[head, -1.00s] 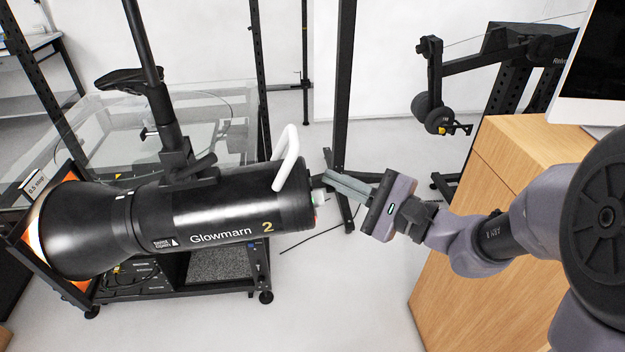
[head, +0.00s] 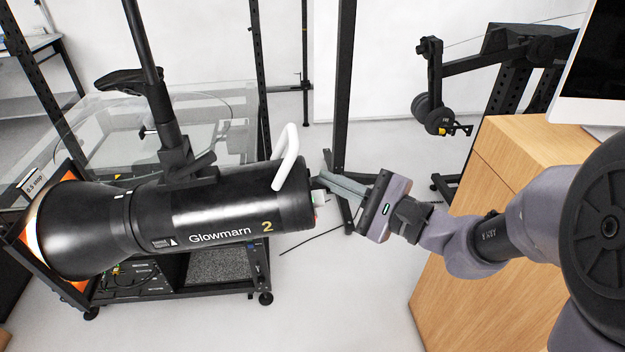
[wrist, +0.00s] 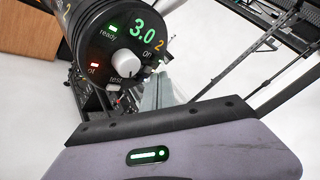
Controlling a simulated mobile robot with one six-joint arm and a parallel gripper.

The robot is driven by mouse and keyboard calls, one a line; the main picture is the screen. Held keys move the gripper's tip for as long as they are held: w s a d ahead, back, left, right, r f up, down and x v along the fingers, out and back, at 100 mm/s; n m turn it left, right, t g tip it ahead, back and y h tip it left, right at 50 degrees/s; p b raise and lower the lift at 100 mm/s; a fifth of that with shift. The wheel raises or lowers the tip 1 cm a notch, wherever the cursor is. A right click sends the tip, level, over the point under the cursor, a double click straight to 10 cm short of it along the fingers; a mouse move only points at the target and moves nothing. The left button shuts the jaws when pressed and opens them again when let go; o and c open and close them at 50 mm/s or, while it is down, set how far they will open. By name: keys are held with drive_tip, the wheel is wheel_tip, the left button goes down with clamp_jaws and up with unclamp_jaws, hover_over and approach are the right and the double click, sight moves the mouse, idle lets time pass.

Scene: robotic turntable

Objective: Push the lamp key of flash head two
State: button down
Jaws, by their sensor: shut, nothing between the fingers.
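Flash head two (head: 225,205) is a black cylinder marked "Glowmarn 2", with a white handle on top; its rear end faces right towards my gripper. In the wrist view its round rear panel (wrist: 120,40) shows a green "3.0", a lit green "ready" light, a red light and a white knob (wrist: 131,53). "test" and "on" labels sit by the knob; I cannot tell the lamp key apart. My gripper (head: 321,178) is shut and empty, its fingertips close to the rear end. In the wrist view the fingers (wrist: 158,88) lie by the panel's lower right edge, hiding some of it; contact is unclear.
A dark stand (head: 345,90) rises behind my gripper. A wooden cabinet (head: 480,230) with a monitor (head: 590,70) stands at the right. A black cart (head: 215,270) sits below the flash head. The floor between cart and cabinet is mostly clear.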

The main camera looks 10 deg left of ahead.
drive_tip(key=shift+s+a, duration=0.1)
drive_tip(key=shift+a, duration=0.3)
idle(0.3)
drive_tip(key=w+d+b, duration=0.1)
drive_tip(key=w+d, duration=0.1)
drive_tip(key=d, duration=0.5)
drive_tip(key=shift+d+r+b, duration=0.2)
drive_tip(key=shift+r+b, duration=0.15)
drive_tip(key=shift+b, duration=0.05)
